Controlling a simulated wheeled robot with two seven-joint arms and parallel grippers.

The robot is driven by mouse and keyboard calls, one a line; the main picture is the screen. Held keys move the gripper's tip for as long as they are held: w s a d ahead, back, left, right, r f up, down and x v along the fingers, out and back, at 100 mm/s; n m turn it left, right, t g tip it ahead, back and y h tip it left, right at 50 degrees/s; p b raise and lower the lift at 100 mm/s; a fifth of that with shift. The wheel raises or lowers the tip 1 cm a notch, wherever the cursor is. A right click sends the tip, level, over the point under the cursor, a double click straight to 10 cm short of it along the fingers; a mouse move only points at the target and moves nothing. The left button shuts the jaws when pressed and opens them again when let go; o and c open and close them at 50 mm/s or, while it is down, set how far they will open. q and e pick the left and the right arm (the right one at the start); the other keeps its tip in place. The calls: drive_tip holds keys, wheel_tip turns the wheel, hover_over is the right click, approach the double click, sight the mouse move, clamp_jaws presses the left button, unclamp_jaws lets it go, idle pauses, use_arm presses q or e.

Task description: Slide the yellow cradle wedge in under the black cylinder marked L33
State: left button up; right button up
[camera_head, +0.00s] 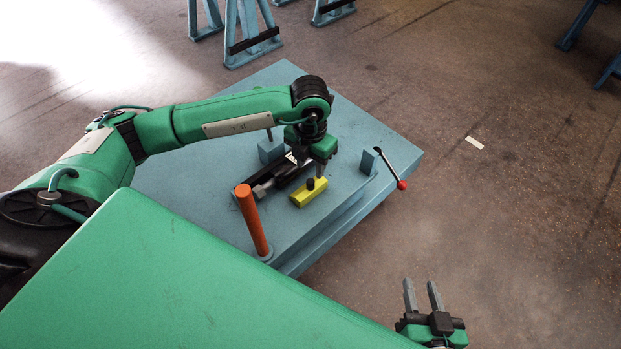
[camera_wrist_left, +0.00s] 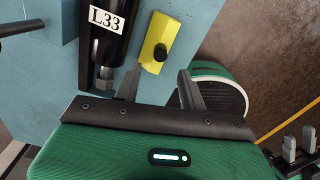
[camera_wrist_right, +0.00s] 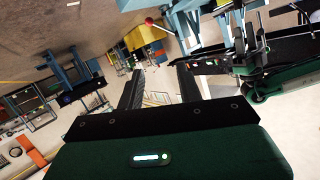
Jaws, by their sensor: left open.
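The black cylinder (camera_head: 281,179) lies on the blue bench; its white L33 label shows in the left wrist view (camera_wrist_left: 106,20). The yellow cradle wedge (camera_head: 301,199) sits on the bench beside the cylinder, on its right, with a narrow strip of blue between them. It carries a black knob (camera_wrist_left: 160,52). My left gripper (camera_wrist_left: 158,78) is open; in the left wrist view the wedge's near end lies just ahead of its fingertips, between their lines. My left wrist hides part of the cylinder in the head view. My right gripper (camera_head: 422,290) is open and empty, away from the bench.
The blue bench (camera_head: 190,200) has an orange post (camera_head: 252,222) at its near side. A lever with a red ball (camera_head: 402,185) stands out at the right edge. Blue trestles (camera_head: 250,35) stand behind. Open floor lies to the right.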

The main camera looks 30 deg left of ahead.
sight(310, 181)
use_arm(q)
wheel_tip(310, 181, down, 5)
drive_tip(key=shift+r+b, duration=0.2)
drive_tip(key=shift+b, duration=0.15)
drive_tip(key=shift+f, duration=0.6)
clamp_jaws()
use_arm(e)
drive_tip(key=r+t, duration=0.1)
drive_tip(key=w+r, duration=0.1)
drive_tip(key=w+r+t, duration=0.1)
drive_tip(key=r, duration=0.1)
drive_tip(key=shift+w+d+t, duration=0.2)
drive_tip(key=shift+d+t, duration=0.1)
